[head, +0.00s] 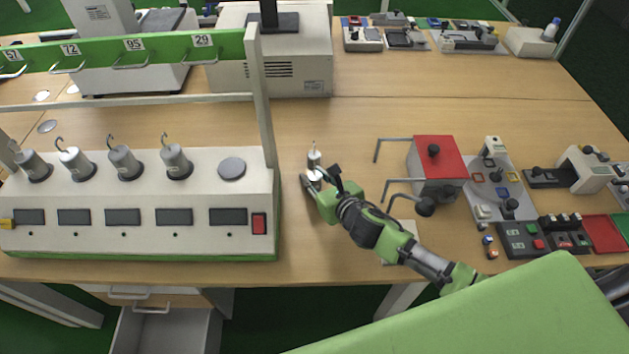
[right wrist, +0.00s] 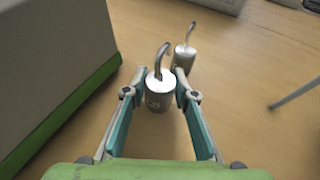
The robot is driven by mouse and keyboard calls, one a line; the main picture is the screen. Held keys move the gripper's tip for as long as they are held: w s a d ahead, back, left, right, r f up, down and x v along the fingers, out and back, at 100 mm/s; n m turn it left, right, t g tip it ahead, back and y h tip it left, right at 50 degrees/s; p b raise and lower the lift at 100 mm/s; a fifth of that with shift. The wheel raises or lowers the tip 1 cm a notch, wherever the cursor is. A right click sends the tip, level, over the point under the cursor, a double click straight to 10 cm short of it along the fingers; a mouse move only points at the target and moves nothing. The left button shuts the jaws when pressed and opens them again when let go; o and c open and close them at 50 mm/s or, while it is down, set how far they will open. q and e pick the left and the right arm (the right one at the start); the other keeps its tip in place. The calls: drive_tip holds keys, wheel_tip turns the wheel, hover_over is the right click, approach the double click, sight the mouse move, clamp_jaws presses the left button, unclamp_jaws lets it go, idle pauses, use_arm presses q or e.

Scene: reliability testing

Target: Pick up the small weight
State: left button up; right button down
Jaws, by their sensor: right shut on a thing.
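A small silver weight with a hook on top (right wrist: 159,95) is between the fingers of my right gripper (right wrist: 160,78) in the right wrist view. The gripper is shut on it. In the head view the gripper (head: 312,180) is low over the table, right of the test station, and partly hides the held weight (head: 314,174). I cannot tell whether this weight touches the table. A second hooked weight (right wrist: 184,58) stands just beyond it; in the head view it also shows (head: 314,158). My left gripper is not in view.
The white and green test station (head: 140,240) stands close on the left, with several hooked weights on its pads and one bare pad (head: 231,168). A red-topped box with metal rods (head: 437,160) stands to the right. The table (head: 350,120) is clear behind the weights.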

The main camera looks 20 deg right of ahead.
drive_tip(key=s+a+r, duration=0.7)
drive_tip(key=s+r, duration=0.4)
drive_tip(key=s, duration=0.1)
drive_tip(key=s+d+r+m+g+h, duration=0.1)
drive_tip(key=s+d+r+m+h, duration=0.5)
drive_tip(key=r, duration=0.5)
drive_tip(key=shift+s+d+r+m+h, duration=0.15)
drive_tip(key=shift+d+r+m+h, duration=0.15)
drive_tip(key=shift+d+m+h, duration=0.95)
drive_tip(key=shift+d+n+h, duration=0.1)
drive_tip(key=shift+n+h, duration=0.15)
drive_tip(key=shift+h, duration=0.1)
